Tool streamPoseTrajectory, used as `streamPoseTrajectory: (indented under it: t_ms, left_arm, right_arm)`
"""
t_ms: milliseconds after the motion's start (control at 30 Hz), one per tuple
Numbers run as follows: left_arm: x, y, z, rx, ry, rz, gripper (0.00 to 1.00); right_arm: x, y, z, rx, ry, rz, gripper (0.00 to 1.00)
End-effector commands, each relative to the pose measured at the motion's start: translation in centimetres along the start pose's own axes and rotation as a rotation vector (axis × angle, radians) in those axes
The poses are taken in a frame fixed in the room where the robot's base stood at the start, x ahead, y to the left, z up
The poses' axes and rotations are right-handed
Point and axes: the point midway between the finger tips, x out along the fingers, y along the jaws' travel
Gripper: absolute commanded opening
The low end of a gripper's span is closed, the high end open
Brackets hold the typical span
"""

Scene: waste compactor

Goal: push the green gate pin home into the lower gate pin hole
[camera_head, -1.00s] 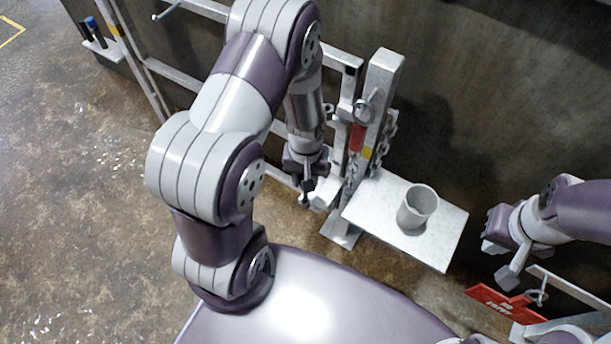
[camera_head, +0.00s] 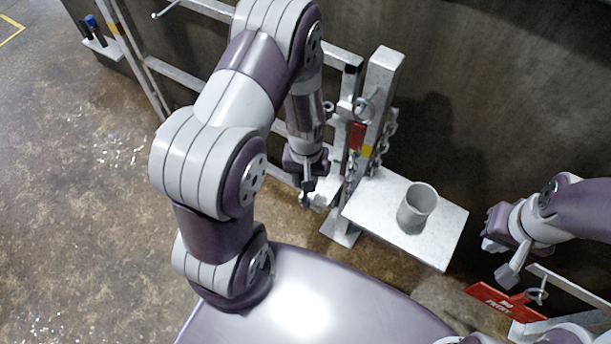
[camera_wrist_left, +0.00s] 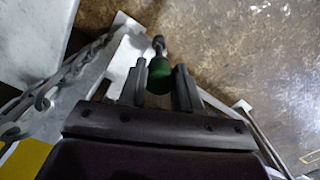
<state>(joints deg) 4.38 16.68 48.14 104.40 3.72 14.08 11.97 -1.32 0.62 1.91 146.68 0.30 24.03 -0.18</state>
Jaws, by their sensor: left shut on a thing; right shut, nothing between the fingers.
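My left gripper (camera_head: 309,188) is low beside the gate post, its fingers pointing down. In the left wrist view its two fingers (camera_wrist_left: 160,88) are shut on the green gate pin (camera_wrist_left: 160,76). A dark, narrower metal part extends past the green part, near a pale metal piece (camera_wrist_left: 122,58). The lower gate pin hole is not clear in either view, so I cannot tell how deep the pin sits. My right gripper (camera_head: 509,273) is shut and empty at the right, above a red sign.
A metal shelf (camera_head: 442,240) with a grey cup (camera_head: 417,207) is right of the gate post (camera_head: 379,88). A chain (camera_wrist_left: 70,72) hangs close to the left gripper. The red sign (camera_head: 502,301) is on a rail at lower right. Open floor lies left.

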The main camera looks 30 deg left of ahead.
Motion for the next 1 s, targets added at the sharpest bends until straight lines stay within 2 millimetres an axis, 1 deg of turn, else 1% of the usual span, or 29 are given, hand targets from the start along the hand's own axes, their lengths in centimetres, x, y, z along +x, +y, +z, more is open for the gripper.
streamPoseTrajectory:
  t_ms: [1000]
  left_arm:
    - [2.1,0.0,-0.1,0.0,0.0,0.0,0.0]
  right_arm:
    - [1.3,0.0,0.1,0.0,0.0,0.0,0.0]
